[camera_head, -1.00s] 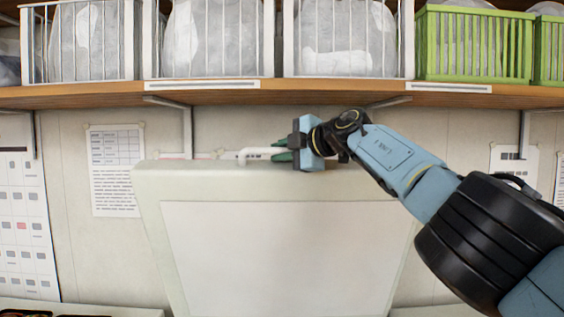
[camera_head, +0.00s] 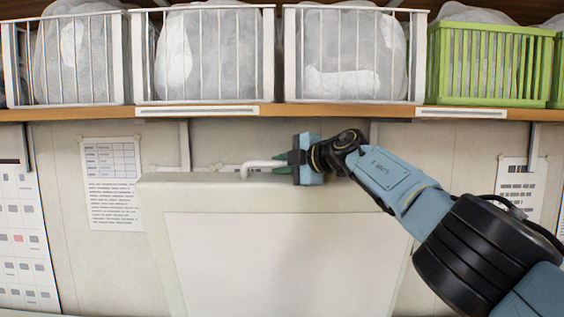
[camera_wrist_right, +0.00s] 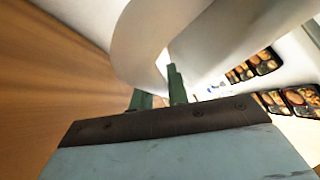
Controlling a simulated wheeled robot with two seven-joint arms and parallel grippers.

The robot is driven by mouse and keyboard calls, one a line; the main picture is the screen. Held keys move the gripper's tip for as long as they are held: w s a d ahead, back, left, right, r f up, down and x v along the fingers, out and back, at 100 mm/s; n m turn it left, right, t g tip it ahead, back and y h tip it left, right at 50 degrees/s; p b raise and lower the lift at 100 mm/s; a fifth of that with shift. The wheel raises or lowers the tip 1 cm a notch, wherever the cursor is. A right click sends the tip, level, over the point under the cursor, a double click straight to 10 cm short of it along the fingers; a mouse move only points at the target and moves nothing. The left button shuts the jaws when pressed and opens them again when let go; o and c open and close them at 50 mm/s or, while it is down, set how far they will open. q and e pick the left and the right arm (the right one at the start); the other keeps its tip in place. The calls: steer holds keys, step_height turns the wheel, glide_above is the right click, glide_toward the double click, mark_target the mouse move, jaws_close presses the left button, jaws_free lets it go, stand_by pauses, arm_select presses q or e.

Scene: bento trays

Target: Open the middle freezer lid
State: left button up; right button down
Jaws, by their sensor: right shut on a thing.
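The freezer lid (camera_head: 285,258) is a pale panel that stands raised, its inner face toward me, in the head view. A white bar handle (camera_head: 262,163) sticks up at its top edge. My right gripper (camera_head: 268,170) reaches in from the right and is shut on the handle; its green fingertips are at the handle's right end. In the right wrist view the white curved handle (camera_wrist_right: 145,40) passes close to the green fingers (camera_wrist_right: 160,88). My left gripper is not in view.
A wooden shelf (camera_head: 330,111) runs just above the lid and my right gripper. White wire baskets (camera_head: 205,55) and a green basket (camera_head: 490,62) with bagged contents stand on it. The right wrist view shows several bento trays (camera_wrist_right: 265,62).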

steer(key=c, duration=1.4)
jaws_free()
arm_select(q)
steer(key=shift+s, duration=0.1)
arm_select(e)
steer(key=shift+o, duration=0.2)
steer(key=shift+s, duration=0.1)
